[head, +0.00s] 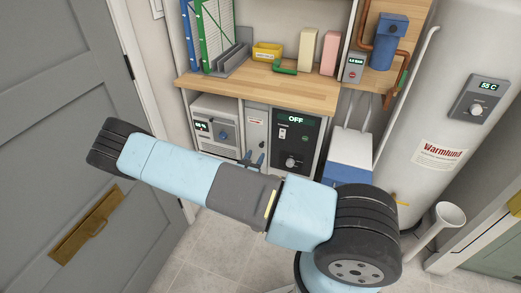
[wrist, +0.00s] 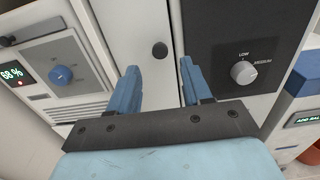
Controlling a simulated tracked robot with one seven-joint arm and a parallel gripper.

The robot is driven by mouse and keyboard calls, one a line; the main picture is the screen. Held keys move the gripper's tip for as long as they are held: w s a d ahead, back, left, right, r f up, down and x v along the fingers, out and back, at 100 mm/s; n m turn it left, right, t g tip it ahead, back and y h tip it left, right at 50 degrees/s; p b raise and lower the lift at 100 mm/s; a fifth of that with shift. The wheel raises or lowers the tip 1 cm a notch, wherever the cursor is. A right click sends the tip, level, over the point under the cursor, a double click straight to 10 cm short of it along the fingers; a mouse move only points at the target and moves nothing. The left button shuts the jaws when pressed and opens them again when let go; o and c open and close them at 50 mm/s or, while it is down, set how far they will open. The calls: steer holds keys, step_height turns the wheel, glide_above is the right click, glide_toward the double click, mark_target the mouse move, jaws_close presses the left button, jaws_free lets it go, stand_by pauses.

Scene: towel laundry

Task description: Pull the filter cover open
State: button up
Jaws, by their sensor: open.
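A narrow light-grey panel, apparently the filter cover (head: 256,128), sits under the wooden counter between a white louvred unit and a black control panel. It has a small label, and looks closed and flush. In the wrist view the cover (wrist: 138,30) carries a round dark knob (wrist: 160,49). My gripper (head: 254,160) is in front of the cover's lower part. In the wrist view my gripper (wrist: 160,68) is open and empty, its blue fingers on either side of the line to the knob. Whether the fingertips reach the knob's depth I cannot tell.
The white louvred unit (wrist: 85,101) with a blue dial is left of the cover. The black panel (head: 298,139), reading OFF with a grey knob, is right. A blue-and-white box (head: 348,160) stands further right, before a white tank (head: 440,90). A grey door (head: 50,100) is at left.

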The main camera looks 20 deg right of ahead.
mark_target(261, 146)
steer(key=shift+x, duration=2.8)
jaws_close()
steer(key=shift+s+d, duration=0.1)
steer(key=shift+d, duration=0.05)
